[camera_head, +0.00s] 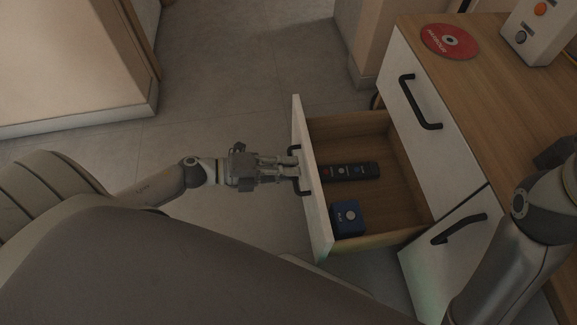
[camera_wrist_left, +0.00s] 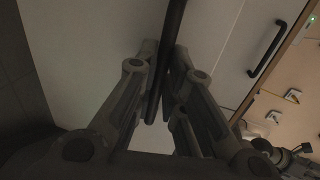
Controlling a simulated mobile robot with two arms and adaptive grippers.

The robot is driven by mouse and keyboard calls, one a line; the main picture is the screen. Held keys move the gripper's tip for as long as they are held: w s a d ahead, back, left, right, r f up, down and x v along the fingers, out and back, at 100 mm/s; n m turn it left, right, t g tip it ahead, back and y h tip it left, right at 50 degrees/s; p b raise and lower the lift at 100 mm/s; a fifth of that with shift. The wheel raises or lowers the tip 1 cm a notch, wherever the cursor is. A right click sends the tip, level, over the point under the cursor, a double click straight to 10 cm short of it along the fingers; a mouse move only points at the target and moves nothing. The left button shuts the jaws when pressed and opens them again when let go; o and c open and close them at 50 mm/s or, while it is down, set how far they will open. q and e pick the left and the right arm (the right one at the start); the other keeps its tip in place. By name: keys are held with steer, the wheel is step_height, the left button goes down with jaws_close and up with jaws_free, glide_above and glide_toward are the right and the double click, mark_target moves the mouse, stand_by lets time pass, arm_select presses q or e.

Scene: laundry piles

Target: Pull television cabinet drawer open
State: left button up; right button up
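The television cabinet (camera_head: 474,95) has a wooden top and white fronts with black handles. Its drawer (camera_head: 311,185) stands pulled well out, with the wooden inside showing. A black remote (camera_head: 350,171) and a blue box (camera_head: 347,219) lie in the drawer. My left gripper (camera_head: 291,170) is at the drawer's black handle (camera_head: 297,172). In the left wrist view the fingers (camera_wrist_left: 163,85) are closed around the dark handle bar (camera_wrist_left: 170,50). My right arm shows at the lower right of the head view, but its fingers are not clearly visible.
A red disc (camera_head: 450,41) and a white device (camera_head: 543,32) are on the cabinet top. Other black handles (camera_head: 420,103) are on the closed fronts. Tiled floor (camera_head: 215,105) is free left of the drawer. A pale furniture block (camera_head: 65,60) stands at upper left.

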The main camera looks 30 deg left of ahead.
arm_select(q)
steer(key=o, duration=0.4)
steer(key=v, duration=1.2)
stand_by(0.6)
